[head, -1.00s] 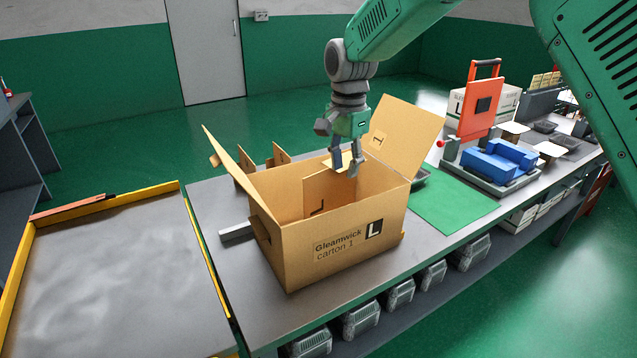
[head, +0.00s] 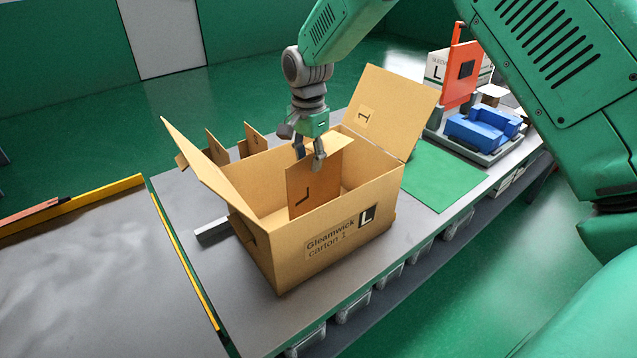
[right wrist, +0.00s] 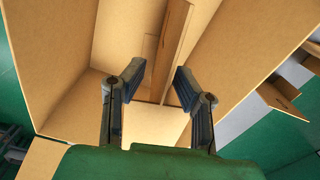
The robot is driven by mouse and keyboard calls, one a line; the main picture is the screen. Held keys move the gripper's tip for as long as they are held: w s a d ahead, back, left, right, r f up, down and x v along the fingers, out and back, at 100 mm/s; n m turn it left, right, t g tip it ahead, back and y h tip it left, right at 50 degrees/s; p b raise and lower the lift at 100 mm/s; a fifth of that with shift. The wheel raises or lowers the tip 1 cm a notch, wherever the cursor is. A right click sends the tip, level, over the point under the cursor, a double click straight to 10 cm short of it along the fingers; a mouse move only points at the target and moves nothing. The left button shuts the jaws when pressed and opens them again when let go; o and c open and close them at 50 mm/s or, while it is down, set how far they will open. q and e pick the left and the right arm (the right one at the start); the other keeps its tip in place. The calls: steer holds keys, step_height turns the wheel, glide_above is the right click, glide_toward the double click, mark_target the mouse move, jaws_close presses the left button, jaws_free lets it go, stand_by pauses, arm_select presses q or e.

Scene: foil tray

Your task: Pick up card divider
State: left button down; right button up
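The card divider (head: 315,185) is a brown panel with a dark L-shaped mark. It stands upright inside the open carton (head: 345,235) labelled "Gleamwick carton 1". My right gripper (head: 311,158) is over the carton, at the divider's top edge. In the right wrist view, the right gripper (right wrist: 160,85) has its two fingers apart, with the divider (right wrist: 174,45) showing edge-on in line with the gap. I see no firm contact between fingers and divider. The divider's lower part is hidden by the carton's front wall. My left gripper is not in view.
The carton's flaps stand up at left (head: 208,160) and back right (head: 392,110). A green mat (head: 440,178) and a blue block (head: 482,127) in a grey fixture lie to the right. A yellow-edged grey surface (head: 90,270) is at left.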

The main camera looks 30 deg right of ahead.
mark_target(308, 179)
steer(key=f, duration=0.4)
steer(key=a+f+p, duration=0.1)
steer(key=shift+w+a+f, duration=0.1)
steer(key=shift+w+f, duration=0.25)
steer(key=shift+f, duration=0.05)
steer(key=shift+s+d, duration=0.1)
steer(key=shift+d, duration=0.4)
jaws_close()
steer(key=shift+d+f, duration=0.1)
steer(key=shift+d, duration=0.05)
